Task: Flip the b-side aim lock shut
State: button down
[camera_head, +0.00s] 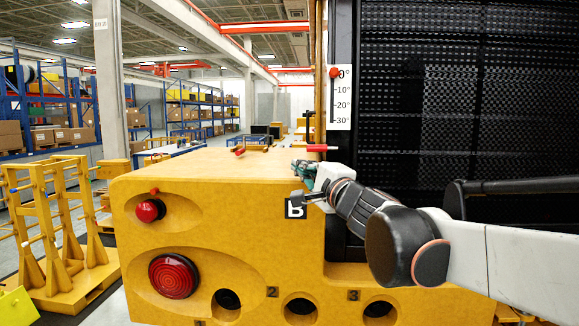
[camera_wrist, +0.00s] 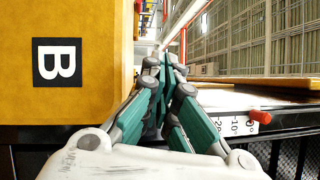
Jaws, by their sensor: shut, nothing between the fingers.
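The yellow carrier (camera_head: 200,180) bears a black plate with a white B (camera_head: 296,208), which also shows in the wrist view (camera_wrist: 57,62). A short red-handled lever (camera_head: 322,148) lies level just below the white angle scale (camera_head: 340,100); it may be the b-side aim lock, but I cannot tell for sure. A red knob (camera_head: 334,73) sits at the 0° mark of the scale. My gripper (camera_head: 302,167) is at the carrier's top edge, above the B plate and just below and left of the lever. In the wrist view its teal fingers (camera_wrist: 167,62) are shut and empty.
The tall black panel (camera_head: 420,120) stands right of the carrier. Another small red-ended part (camera_head: 240,151) lies at the far side of the carrier top. Red lamps (camera_head: 173,276) are on the front. A yellow stand (camera_head: 65,220) is at left. Most of the carrier top is clear.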

jog(key=s+a+f+n+g+y+b, duration=0.15)
jog(key=s+f+n+b, duration=0.35)
jog(key=f, duration=0.5)
jog(key=s+a+f+n+g+b, duration=0.25)
jog(key=s+f+b, duration=0.35)
jog(key=s+f, duration=0.3)
jog(key=s+a+f+n+g+b, duration=0.1)
jog(key=s+f+n+g+b, duration=0.3)
jog(key=f, duration=0.7)
jog(key=s+d+f+n+g+h+b, duration=0.1)
jog(key=s+d+f+b, duration=0.3)
jog(key=f, duration=0.6)
jog(key=s+d+f+n+g+h+b, duration=0.1)
jog(key=s+d+f+h+b, duration=0.3)
jog(key=f, duration=0.6)
jog(key=s+d+f+n+g+h+b, duration=0.1)
jog(key=s+d+f+n+h+b, duration=0.1)
jog(key=s+d+f, duration=0.4)
notch_tip(320, 180, down, 4)
jog(key=shift+s+d+r+g+h+b, duration=0.1)
jog(key=shift+s+d+g+h+b, duration=0.3)
jog(key=shift+b, duration=0.65)
jog(key=shift+w, duration=0.1)
